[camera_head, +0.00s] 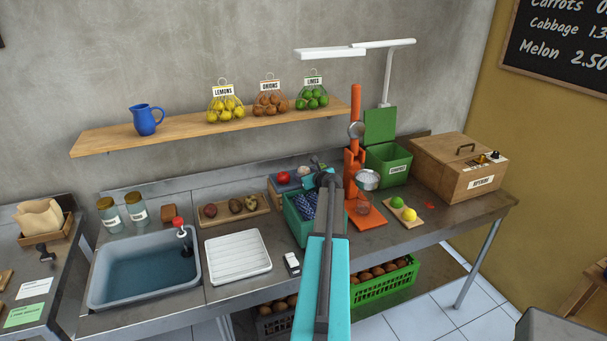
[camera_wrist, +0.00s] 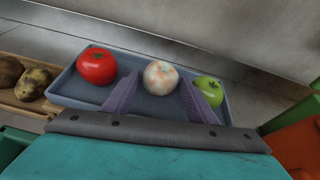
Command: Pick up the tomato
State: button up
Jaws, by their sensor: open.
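The red tomato (camera_wrist: 97,66) lies at the left end of a blue-grey tray (camera_wrist: 66,88). It also shows in the head view (camera_head: 283,177), at the back of the counter. A pale ball with orange blotches (camera_wrist: 160,78) lies in the middle of the tray, and a green fruit with a dark stalk (camera_wrist: 208,92) lies at the right. My gripper (camera_wrist: 159,86) is open. Its two purple-grey fingers are spread on either side of the blotched ball, with the tomato outside the left finger. In the head view my arm hides part of the tray.
Potatoes on a wooden board (camera_head: 262,204) lie left of the tray. A teal crate (camera_head: 293,226) stands in front of it. An orange press (camera_head: 353,160) and a green bin (camera_head: 388,166) stand to the right. The shelf (camera_head: 180,132) hangs on the wall above.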

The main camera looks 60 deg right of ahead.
aim_at(306, 173)
jog(key=shift+c, duration=0.3)
jog(key=c, duration=0.8)
jog(key=shift+r+b, duration=1.2)
jog(key=shift+r, duration=3.85)
